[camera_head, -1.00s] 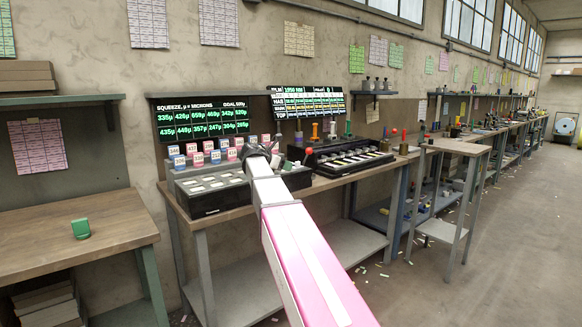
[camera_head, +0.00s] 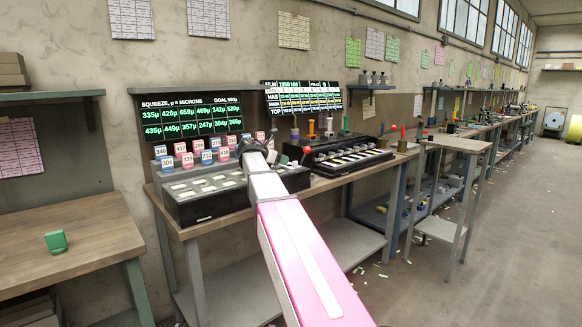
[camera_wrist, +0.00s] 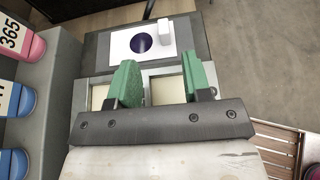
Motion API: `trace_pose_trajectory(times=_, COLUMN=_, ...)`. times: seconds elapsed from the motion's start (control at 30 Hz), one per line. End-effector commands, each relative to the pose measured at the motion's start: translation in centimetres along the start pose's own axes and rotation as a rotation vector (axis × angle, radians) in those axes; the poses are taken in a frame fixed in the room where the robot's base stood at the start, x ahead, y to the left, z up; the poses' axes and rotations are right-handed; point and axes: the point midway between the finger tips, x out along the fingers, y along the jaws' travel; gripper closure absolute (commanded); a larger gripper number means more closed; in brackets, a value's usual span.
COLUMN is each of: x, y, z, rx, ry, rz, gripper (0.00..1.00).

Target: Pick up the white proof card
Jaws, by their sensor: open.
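The white proof card (camera_wrist: 135,53) lies flat on a dark grey pad (camera_wrist: 96,50) in the upper middle of the wrist view. It bears a dark blue round spot and a small white upright block (camera_wrist: 164,31) near its right side. My gripper (camera_wrist: 160,80) has two green fingers set wide apart, with nothing between them. The fingers sit just short of the card's near edge, over pale square cells. In the head view my gripper (camera_head: 252,146) is at the bench and partly hidden by my arm. I cannot make out the card there.
Numbered pink and blue tabs (camera_wrist: 31,44) stand close on the left in the wrist view. In the head view, a dark tray of cells (camera_head: 205,197) and a rack with coloured knobs (camera_head: 345,157) flank my gripper. A green block (camera_head: 56,241) sits on the left table.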

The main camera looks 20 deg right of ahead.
Motion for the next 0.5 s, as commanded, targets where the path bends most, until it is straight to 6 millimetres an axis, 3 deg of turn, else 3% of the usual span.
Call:
trace_pose_trajectory(times=0.1, x=1.8, y=0.0, z=0.1, rx=0.0, ry=0.0, rz=-0.001, gripper=0.55)
trace_pose_trajectory(times=0.33, x=3.1, y=-0.2, z=0.2, rx=0.001, ry=0.0, rz=-0.001, gripper=0.55)
trace_pose_trajectory(times=0.5, x=5.3, y=-0.5, z=0.6, rx=0.001, ry=0.001, rz=-0.001, gripper=0.55)
